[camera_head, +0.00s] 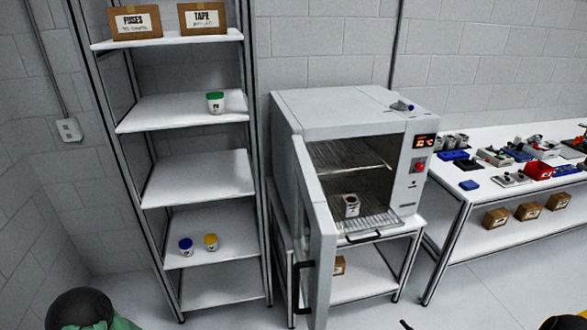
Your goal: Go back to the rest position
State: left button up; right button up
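The oven (340,115) stands on a white table in the middle of the camera_head view. Its door (318,235) is swung open toward me. A white container with a dark label (351,204) sits on the lower rack inside. I see neither of my grippers clearly. Only dark, green and orange parts show at the bottom corners, and small dark bits show along the bottom edge.
A tall shelf (180,110) at left holds boxes marked FUSES (136,22) and TAPE (202,18), a green-lidded jar (215,102), and blue-lidded (186,246) and yellow-lidded (211,242) jars. A workbench (445,185) at right carries several parts. Some floor in front is clear.

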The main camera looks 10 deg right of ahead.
jog(key=a+f+n+g+y, duration=0.1)
jog(key=a+f+n+g, duration=0.3)
jog(key=a, duration=0.6)
jog(key=a+f+n+g+y, duration=0.1)
jog(key=a+f+n+g, duration=0.15)
jog(key=a+f, duration=0.5)
jog(key=s+a+n+g, duration=0.6)
jog(key=s+a+g, duration=0.1)
jog(key=s+a, duration=0.7)
jog(key=shift+a+f+n+y, duration=0.35)
jog(key=shift+a+f+y, duration=0.05)
jog(key=shift+a, duration=0.05)
